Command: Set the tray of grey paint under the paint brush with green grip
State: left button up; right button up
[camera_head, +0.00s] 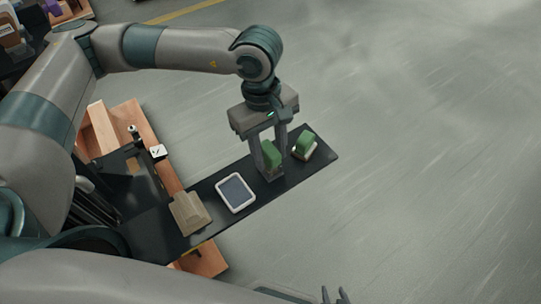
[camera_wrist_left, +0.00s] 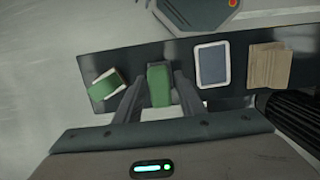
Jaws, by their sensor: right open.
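The tray of grey paint (camera_head: 236,193), a white-rimmed tray with a dark grey inside, lies flat on the narrow black table. It also shows in the left wrist view (camera_wrist_left: 213,64). A green-gripped thing (camera_wrist_left: 160,85), seemingly a paint brush, stands beside it. My left gripper (camera_head: 270,163) is lowered over this green grip, with one finger on each side and small gaps visible in the left wrist view. A second green thing with a pale side (camera_head: 304,146) lies nearer the table's far end. My right gripper (camera_head: 337,296) is open and empty at the bottom edge.
A brown slatted wooden piece (camera_head: 190,213) lies on the table on the other side of the tray; it also shows in the left wrist view (camera_wrist_left: 270,66). Wooden pallets (camera_head: 150,130) stand behind. Open grey floor is to the right.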

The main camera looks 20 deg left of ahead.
pick_arm(q)
jog(key=c, duration=0.8)
grip_shut()
jog(key=shift+r, duration=0.7)
jog(key=shift+r+p, duration=0.5)
jog(key=shift+r, duration=2)
pick_arm(e)
jog(key=shift+w+d+r, duration=0.1)
jog(key=shift+d+r, duration=0.15)
jog(key=shift+r, duration=0.25)
